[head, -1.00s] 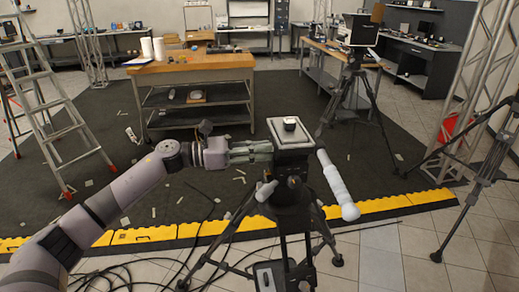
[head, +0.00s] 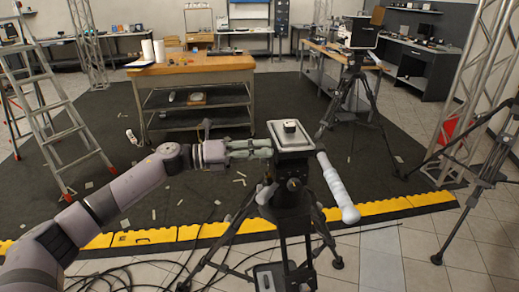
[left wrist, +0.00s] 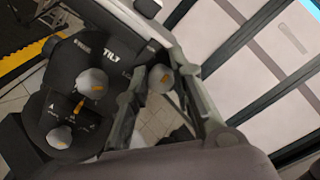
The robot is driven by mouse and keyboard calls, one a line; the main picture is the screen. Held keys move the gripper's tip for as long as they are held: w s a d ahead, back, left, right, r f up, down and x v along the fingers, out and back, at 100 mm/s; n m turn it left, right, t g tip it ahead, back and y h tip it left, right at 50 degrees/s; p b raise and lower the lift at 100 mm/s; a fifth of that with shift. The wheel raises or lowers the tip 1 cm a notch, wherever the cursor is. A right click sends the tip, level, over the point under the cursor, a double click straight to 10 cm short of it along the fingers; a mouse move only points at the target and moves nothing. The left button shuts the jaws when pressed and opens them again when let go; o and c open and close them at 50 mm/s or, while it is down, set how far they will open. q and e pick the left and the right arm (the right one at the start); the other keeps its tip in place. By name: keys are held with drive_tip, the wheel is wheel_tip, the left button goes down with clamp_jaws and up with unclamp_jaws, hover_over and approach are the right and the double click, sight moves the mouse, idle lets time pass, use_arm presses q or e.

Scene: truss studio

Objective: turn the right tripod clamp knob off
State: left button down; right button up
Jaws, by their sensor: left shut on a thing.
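A black tripod (head: 290,205) stands in front of me with a light plate (head: 290,135) on top. My left gripper (head: 268,149) reaches it from the left, just below the plate. In the left wrist view the tripod head (left wrist: 85,60) carries a "TILT" label and several grey knobs with orange marks. One grey knob (left wrist: 160,79) lies between the fingers of my left gripper (left wrist: 163,85), which is shut on it. Two other knobs, an upper one (left wrist: 91,84) and a lower one (left wrist: 60,137), are outside the fingers. My right gripper is not in view.
A pale pan handle (head: 338,187) sticks out to the tripod's right. Cables (head: 135,272) lie on the floor at the front left. A ladder (head: 50,110) stands left, a wooden-topped workbench (head: 195,64) behind, and another tripod (head: 480,180) at right.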

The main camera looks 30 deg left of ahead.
use_arm(q)
drive_tip(key=shift+n+p, duration=1.65)
drive_tip(key=shift+n, duration=2.05)
drive_tip(key=shift+f, duration=0.1)
drive_tip(key=c, duration=1.4)
unclamp_jaws()
drive_tip(key=shift+a, duration=0.1)
drive_tip(key=v, duration=1.2)
